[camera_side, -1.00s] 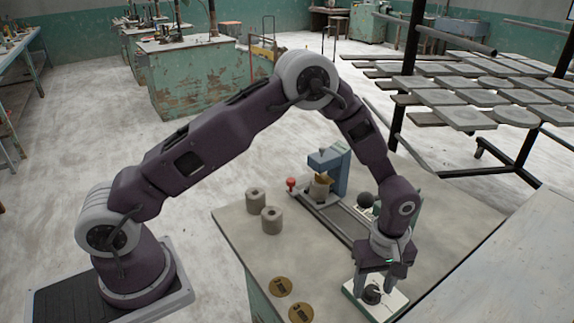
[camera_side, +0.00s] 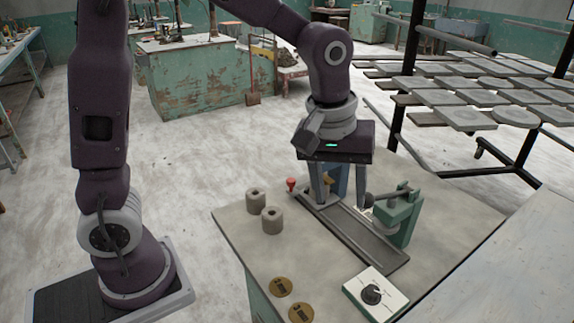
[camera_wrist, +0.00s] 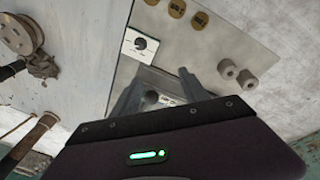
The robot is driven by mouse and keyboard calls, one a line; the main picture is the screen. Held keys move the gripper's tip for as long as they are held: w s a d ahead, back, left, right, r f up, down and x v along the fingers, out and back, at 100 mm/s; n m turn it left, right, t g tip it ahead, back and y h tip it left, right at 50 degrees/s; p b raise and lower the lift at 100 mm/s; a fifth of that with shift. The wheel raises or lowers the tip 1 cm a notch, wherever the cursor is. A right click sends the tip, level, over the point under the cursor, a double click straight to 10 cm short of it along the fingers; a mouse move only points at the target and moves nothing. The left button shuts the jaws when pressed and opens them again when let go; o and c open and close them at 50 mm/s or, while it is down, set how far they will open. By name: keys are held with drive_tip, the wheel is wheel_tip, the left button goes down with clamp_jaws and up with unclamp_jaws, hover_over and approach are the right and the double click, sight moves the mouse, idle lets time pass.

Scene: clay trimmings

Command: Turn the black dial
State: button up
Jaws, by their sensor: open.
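The black dial (camera_side: 371,294) sits on top of a small white box (camera_side: 394,302) at the front right of the bench. In the wrist view the dial (camera_wrist: 141,44) and its white box show beyond my fingers, clear of them. My gripper (camera_side: 339,203) is open, pointing down over the far end of the grey trough, well away from the dial. In the wrist view its two fingers (camera_wrist: 158,88) are spread apart with nothing held between them.
A grey trough (camera_side: 352,232) runs along the bench. A green lever device (camera_side: 399,216) stands right of it. A blue stand is partly hidden behind my fingers, with a red knob (camera_side: 291,184) nearby.

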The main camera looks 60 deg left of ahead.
drive_tip(key=s+a+r+m+t, duration=0.1)
drive_tip(key=s+a+r+m, duration=0.2)
drive_tip(key=s, duration=0.5)
wheel_tip(320, 180, up, 2)
drive_tip(key=shift+a+r+t, duration=0.25)
drive_tip(key=shift+a+t, duration=0.05)
drive_tip(key=shift+a, duration=0.15)
drive_tip(key=g, duration=0.4)
hover_over(373, 290)
drive_tip(key=shift+m, duration=0.4)
wheel_tip(373, 290, down, 22)
drive_tip(key=shift+s+r, duration=0.1)
wheel_tip(373, 290, down, 8)
drive_tip(key=shift+r, duration=0.1)
